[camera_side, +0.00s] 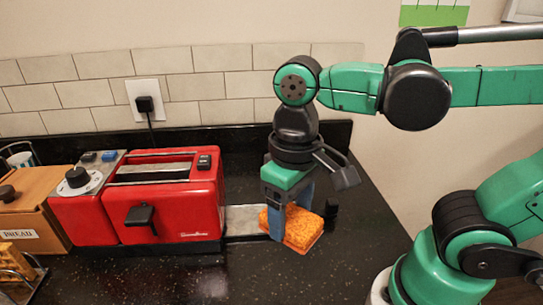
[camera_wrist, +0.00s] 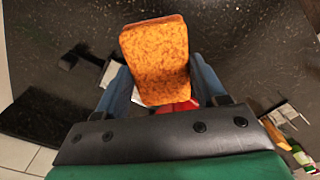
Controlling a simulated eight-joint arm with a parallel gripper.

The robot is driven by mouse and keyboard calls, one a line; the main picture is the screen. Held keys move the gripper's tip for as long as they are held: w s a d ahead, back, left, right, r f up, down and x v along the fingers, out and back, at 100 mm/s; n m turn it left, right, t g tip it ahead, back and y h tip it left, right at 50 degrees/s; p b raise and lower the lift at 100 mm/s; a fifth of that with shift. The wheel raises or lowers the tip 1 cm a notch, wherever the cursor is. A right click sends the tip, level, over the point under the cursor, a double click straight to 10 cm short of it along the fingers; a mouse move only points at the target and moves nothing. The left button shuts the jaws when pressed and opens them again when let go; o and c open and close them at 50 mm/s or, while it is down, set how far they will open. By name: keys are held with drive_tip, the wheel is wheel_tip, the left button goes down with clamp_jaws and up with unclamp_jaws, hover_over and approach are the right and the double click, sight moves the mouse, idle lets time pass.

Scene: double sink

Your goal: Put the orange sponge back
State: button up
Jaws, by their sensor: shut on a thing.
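The orange sponge (camera_side: 302,229) is a thick, speckled orange block to the right of the red toaster. My gripper (camera_side: 287,222) points down, with its blue-grey fingers shut on the sponge. The sponge is low over the dark counter; I cannot tell if it touches the surface. In the wrist view the sponge (camera_wrist: 157,58) is held between the two fingers (camera_wrist: 160,92) and hides much of what lies behind it. No sink or sponge holder is recognisable in either view.
The red toaster (camera_side: 180,207) stands left of my gripper, with a flat grey metal piece (camera_side: 244,219) at its right. A wooden bread box (camera_side: 28,215) is at far left. The front counter (camera_side: 290,278) is clear.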

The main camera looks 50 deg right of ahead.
drive_tip(key=shift+f, duration=6.75)
drive_tip(key=o, duration=1.4)
drive_tip(key=shift+c, duration=0.2)
drive_tip(key=shift+r, duration=5.9)
drive_tip(key=w+d+t, duration=0.6)
drive_tip(key=w+t, duration=0.1)
drive_tip(key=shift+d+r, duration=0.25)
drive_tip(key=shift+d, duration=0.1)
